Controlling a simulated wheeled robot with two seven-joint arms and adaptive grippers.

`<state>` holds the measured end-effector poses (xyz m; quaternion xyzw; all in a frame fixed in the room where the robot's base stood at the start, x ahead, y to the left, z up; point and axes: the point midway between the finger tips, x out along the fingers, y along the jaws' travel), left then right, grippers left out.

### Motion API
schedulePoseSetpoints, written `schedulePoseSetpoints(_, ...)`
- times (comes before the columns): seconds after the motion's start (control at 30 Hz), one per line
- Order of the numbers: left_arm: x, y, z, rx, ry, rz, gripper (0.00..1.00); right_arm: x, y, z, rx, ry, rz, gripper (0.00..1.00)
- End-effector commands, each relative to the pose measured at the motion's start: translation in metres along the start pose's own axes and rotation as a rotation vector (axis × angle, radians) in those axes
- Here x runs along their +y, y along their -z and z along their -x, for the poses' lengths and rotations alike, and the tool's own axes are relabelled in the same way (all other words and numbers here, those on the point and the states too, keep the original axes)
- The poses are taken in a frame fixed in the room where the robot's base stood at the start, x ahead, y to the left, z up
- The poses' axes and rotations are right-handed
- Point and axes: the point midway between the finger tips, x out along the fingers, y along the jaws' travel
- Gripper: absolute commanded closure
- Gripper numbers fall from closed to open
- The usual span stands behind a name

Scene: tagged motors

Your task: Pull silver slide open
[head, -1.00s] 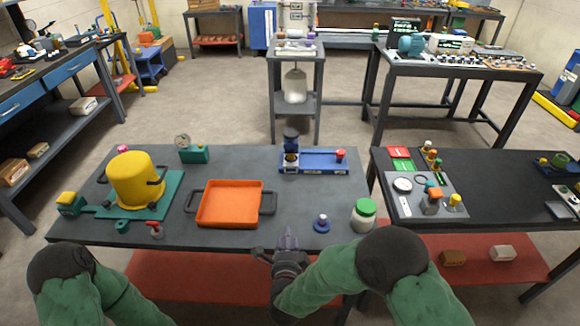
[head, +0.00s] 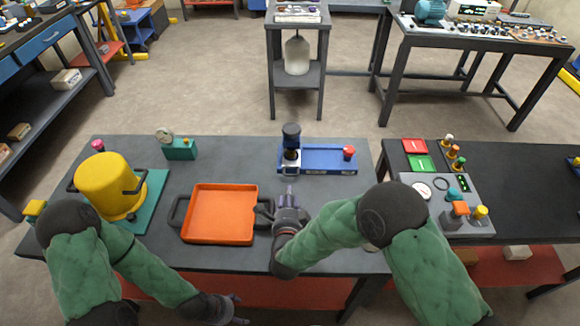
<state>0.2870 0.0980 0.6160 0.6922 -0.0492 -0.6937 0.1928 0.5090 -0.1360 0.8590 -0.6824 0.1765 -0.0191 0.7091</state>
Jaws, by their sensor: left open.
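A blue fixture (head: 325,159) sits at the back right of the workbench. It carries a dark upright post with a black cap (head: 291,131) on its left, a silver-looking part (head: 291,155) at the foot of that post, and a red knob (head: 349,152) on its right. I cannot make out the silver slide's outline surely. My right gripper (head: 291,190) is just in front of the post, apart from it, fingers pointing away from me; its finger gap is too small to read. My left gripper (head: 239,309) is open and empty, low in front of the bench edge.
An orange tray (head: 220,239) with dark side handles lies left of my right gripper. A yellow pot (head: 103,185) stands on a green base at the left, with a green gauge block (head: 180,150) behind. A control panel (head: 466,226) is on the right table.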

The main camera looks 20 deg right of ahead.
Motion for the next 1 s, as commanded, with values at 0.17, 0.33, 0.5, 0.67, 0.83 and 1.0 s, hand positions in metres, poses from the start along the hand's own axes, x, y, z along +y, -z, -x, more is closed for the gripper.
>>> schedulePoseSetpoints(0.17,0.0,0.0,-0.001,-0.001,0.0,0.0,0.29,0.0,0.0,-0.002,0.0,0.0,0.0,0.6)
schedulePoseSetpoints(0.33,-0.002,0.0,-0.006,-0.001,0.0,0.0,0.29,0.001,0.0,-0.017,0.002,0.0,-0.002,0.6)
schedulePoseSetpoints(0.5,-0.006,0.0,-0.016,-0.001,0.0,0.0,0.29,0.002,0.001,-0.047,0.002,0.001,-0.002,0.6)
schedulePoseSetpoints(0.67,-0.009,0.001,-0.024,0.0,0.0,0.0,0.29,0.002,0.0,-0.074,0.002,0.001,-0.001,0.6)
schedulePoseSetpoints(0.83,-0.011,0.001,-0.03,0.0,0.0,0.0,0.29,0.002,0.0,-0.096,0.001,0.0,-0.001,0.6)
schedulePoseSetpoints(1.0,-0.011,0.001,-0.032,0.0,0.0,0.0,0.29,0.001,0.0,-0.106,0.0,0.0,0.0,0.6)
